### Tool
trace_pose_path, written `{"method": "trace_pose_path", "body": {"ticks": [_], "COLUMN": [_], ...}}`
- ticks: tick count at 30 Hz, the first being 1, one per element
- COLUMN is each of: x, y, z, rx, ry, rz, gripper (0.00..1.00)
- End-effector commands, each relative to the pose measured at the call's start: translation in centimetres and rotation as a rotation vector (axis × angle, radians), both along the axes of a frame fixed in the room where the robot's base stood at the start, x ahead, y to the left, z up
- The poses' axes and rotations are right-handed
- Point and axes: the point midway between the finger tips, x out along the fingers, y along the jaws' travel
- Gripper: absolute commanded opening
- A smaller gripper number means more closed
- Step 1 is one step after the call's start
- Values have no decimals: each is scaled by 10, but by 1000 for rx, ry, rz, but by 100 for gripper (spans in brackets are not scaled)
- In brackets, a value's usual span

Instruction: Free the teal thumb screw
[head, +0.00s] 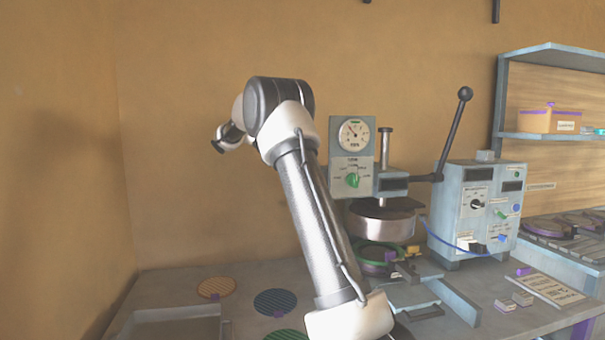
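I cannot make out a teal thumb screw for certain. The press (381,222) stands on the bench right of my arm, with a round dial and a green knob (352,180) on its front panel. Below its round metal head is a green-rimmed ring (370,262) on the base. My arm rises in front of the bench and bends at the top, left of the press. Its far end points away to the left, clear of the press. My gripper's fingers do not show. My arm hides part of the bench and the press's left side.
A control box (476,210) with knobs stands right of the press, near a long black lever (453,133). Orange and blue discs (215,288) and a grey tray (172,326) lie at left. Shelves (550,136) hold an orange box at right. The wall side above the left bench is free.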

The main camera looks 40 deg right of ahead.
Motion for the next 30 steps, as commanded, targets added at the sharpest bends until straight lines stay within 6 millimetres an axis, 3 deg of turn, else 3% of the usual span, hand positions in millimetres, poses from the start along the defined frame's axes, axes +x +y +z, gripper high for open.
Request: {"method": "trace_pose_path", "body": {"ticks": [18,19,22,30], "x": [1,1,1,1], "y": [-1,-1,-1,-1], "z": [0,0,0,0], "rx": [14,14,16,16], "ry": [36,36,36,36], "rz": [1,1,1,1], "gripper": [0,13,31,31]}}
